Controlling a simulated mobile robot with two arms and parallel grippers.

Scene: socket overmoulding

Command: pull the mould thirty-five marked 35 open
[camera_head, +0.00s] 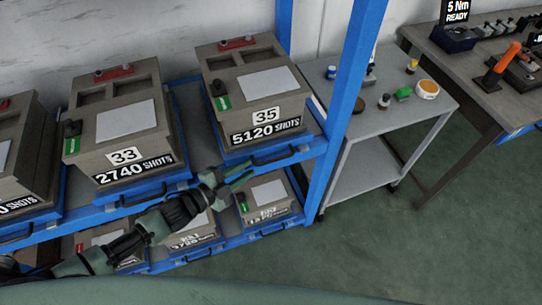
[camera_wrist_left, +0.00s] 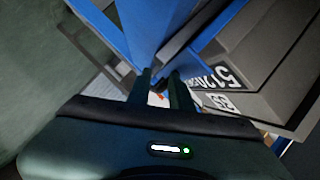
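Mould thirty-five (camera_head: 245,85) is a grey-brown block with a white plate marked 35 and a strip reading 5120 SHOTS. It sits on a blue drawer tray (camera_head: 308,143) on the upper shelf, with a dark handle (camera_head: 275,156) on the tray's front. My left gripper (camera_head: 246,176) is open and empty, just in front of and below the tray's front, left of the handle. In the left wrist view, the left gripper's two fingers (camera_wrist_left: 162,80) are apart, and the mould (camera_wrist_left: 265,65) shows at the right, turned over. My right gripper is not in view.
Mould 33 (camera_head: 118,110) sits on the tray to the left. More moulds (camera_head: 268,193) fill the lower shelf. A blue rack post (camera_head: 345,100) stands close at the right. Beyond it are a grey side table (camera_head: 345,140) and a workbench. Green floor (camera_head: 430,235) lies clear.

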